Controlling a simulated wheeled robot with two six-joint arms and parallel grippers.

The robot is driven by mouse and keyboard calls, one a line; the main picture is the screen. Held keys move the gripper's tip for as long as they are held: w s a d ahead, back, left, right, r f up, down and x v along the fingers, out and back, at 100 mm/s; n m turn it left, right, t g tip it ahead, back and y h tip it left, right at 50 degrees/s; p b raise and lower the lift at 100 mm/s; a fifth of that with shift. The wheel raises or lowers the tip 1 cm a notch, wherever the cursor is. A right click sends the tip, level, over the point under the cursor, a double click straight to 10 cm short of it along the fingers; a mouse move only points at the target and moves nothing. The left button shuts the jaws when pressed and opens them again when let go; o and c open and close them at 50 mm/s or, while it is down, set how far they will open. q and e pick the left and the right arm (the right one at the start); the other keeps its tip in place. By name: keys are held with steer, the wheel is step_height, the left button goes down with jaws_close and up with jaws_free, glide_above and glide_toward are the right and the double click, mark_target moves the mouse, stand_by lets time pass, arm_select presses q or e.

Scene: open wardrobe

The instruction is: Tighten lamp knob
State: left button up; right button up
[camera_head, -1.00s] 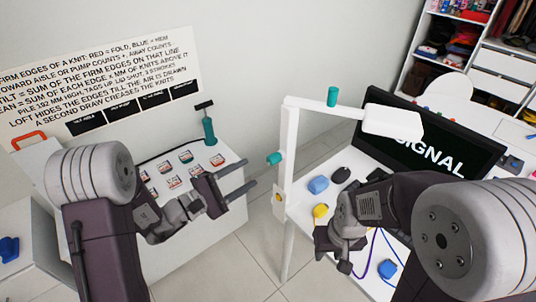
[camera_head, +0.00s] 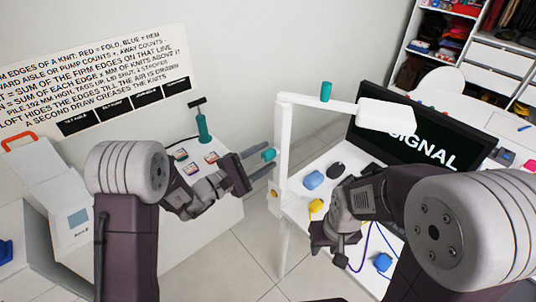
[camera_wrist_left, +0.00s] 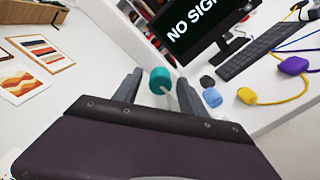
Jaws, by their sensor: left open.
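The white lamp (camera_head: 285,140) has an upright post, a horizontal arm and a white head. One teal knob (camera_head: 268,154) sticks out from the left side of the post; a second teal knob (camera_head: 326,91) sits on top of the arm. My left gripper (camera_head: 270,161) is open, its fingers reaching toward the side knob. In the left wrist view the side knob (camera_wrist_left: 160,80) appears between the open fingertips (camera_wrist_left: 158,88), with gaps visible on both sides. My right gripper (camera_head: 326,240) hangs low in front of the desk; its jaws are not clear.
A monitor (camera_head: 425,135) stands behind the lamp. Blue, black and yellow small items lie on the white desk near cables. A teal hand pump (camera_head: 204,125) stands on the left white table with several pattern cards. Floor shows between the tables.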

arm_select(q)
jaws_close()
steer(key=shift+f+b, duration=0.15)
steer(key=shift+b, duration=0.25)
steer(key=m+b, duration=0.4)
steer(key=b, duration=0.3)
steer(key=shift+m, duration=0.4)
steer(key=m+b, duration=0.4)
steer(key=b, duration=0.5)
steer(key=shift+f+m, duration=0.1)
steer(key=shift+m, duration=0.3)
steer(key=m+b, duration=0.4)
steer(key=b, duration=0.4)
steer(key=shift+m+b, duration=1.7)
steer(key=shift+b, duration=0.9)
